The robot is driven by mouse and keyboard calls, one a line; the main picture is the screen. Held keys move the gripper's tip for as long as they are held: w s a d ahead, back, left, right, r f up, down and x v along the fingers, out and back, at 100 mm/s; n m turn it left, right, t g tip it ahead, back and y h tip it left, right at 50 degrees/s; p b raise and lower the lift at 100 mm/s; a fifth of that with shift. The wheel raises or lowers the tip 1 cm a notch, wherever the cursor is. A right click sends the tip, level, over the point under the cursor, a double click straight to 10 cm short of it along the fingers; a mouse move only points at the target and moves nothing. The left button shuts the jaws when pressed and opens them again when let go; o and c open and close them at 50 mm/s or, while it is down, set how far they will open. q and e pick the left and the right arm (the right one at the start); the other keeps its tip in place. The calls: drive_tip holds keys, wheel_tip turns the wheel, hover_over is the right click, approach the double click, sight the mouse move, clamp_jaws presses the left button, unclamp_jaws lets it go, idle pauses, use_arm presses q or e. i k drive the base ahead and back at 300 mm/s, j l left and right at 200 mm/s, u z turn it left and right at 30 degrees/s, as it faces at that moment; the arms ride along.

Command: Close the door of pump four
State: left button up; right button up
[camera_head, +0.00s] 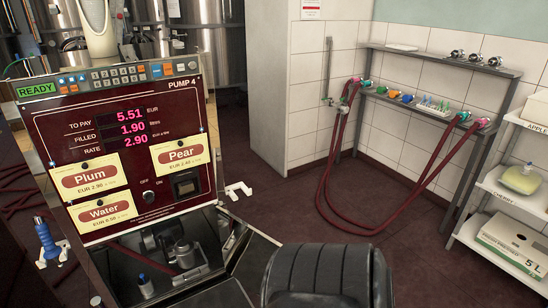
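Pump four (120,135) stands at the left, a dark red panel with lit digits and the label "PUMP 4". Cards on it read Plum, Pear and Water. Below the panel its lower compartment (130,262) is open, showing metal fittings and a small bottle with a blue cap. A dark panel with a pale edge (262,236) juts out at the compartment's right; it looks like the door standing open, but its lower part is cut off by the picture edge.
A blue-handled nozzle (45,238) hangs at the pump's left, and a white bracket (238,190) sticks out at its right. A black ribbed shape (325,275) fills the lower middle. Red hoses (325,200) hang from a wall shelf (440,61). Brown floor between is clear.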

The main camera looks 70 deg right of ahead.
sight(248, 252)
drive_tip(key=k+l, duration=0.1)
drive_tip(key=l, duration=0.9)
drive_tip(key=k+l, duration=0.15)
drive_tip(key=l, duration=0.85)
drive_tip(key=k+l+u, duration=0.1)
drive_tip(key=l, duration=0.35)
drive_tip(key=k+l, duration=0.1)
drive_tip(key=l, duration=0.4)
drive_tip(key=k+l, duration=0.1)
drive_tip(key=l, duration=0.4)
drive_tip(key=k+l, duration=0.1)
drive_tip(key=l, duration=0.4)
drive_tip(key=k+l+u, duration=0.2)
drive_tip(key=k+l, duration=0.35)
